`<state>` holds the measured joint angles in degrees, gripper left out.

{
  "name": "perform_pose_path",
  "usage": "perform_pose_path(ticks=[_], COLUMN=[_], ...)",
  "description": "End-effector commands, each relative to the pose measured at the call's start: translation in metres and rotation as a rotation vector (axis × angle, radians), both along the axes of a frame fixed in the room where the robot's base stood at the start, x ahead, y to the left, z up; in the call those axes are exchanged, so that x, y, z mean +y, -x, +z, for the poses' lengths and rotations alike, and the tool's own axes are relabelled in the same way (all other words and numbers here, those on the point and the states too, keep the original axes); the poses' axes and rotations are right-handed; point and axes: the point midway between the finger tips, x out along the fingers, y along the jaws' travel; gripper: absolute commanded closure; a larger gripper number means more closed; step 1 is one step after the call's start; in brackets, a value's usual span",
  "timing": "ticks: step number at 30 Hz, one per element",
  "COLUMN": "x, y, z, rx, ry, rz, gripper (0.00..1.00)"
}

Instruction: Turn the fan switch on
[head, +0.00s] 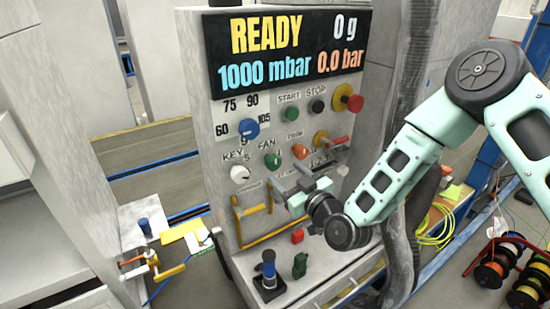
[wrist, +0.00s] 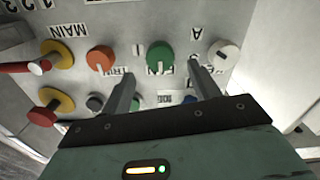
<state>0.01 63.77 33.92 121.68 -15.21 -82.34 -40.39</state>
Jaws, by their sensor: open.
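The fan switch is a green round knob (head: 272,160) under the FAN label on the grey control panel (head: 222,165). In the wrist view the green fan knob (wrist: 160,55) shows past the fingertips, between the two fingers in the picture. My gripper (head: 285,177) is in front of the panel, just below and right of the knob in the head view. In the wrist view my gripper (wrist: 161,74) has its fingers spread apart with nothing between them. The fingers look apart from the knob, but the exact gap in depth cannot be told.
A white key knob (head: 240,174) sits left of the fan knob and an orange knob (head: 321,138) right of it. A blue dial (head: 248,128) and red-and-yellow emergency button (head: 348,98) are above.

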Motion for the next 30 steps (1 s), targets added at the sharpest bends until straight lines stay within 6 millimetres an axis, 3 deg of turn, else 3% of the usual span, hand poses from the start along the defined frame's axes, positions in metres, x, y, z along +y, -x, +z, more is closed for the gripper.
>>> perform_pose_path(ticks=[3,10,23,28,30], x=[0.014,0.031,0.037,0.037,0.037], y=[-0.02,-0.046,-0.054,-0.054,-0.054], z=[0.003,0.002,0.0,0.0,0.0], rx=[-0.001,0.001,0.001,0.0,0.0], ry=[-0.002,-0.001,0.001,0.0,0.0], rz=[-0.001,0.0,0.001,0.001,0.001], gripper=[0.39,0.39,0.39,0.81,0.83])
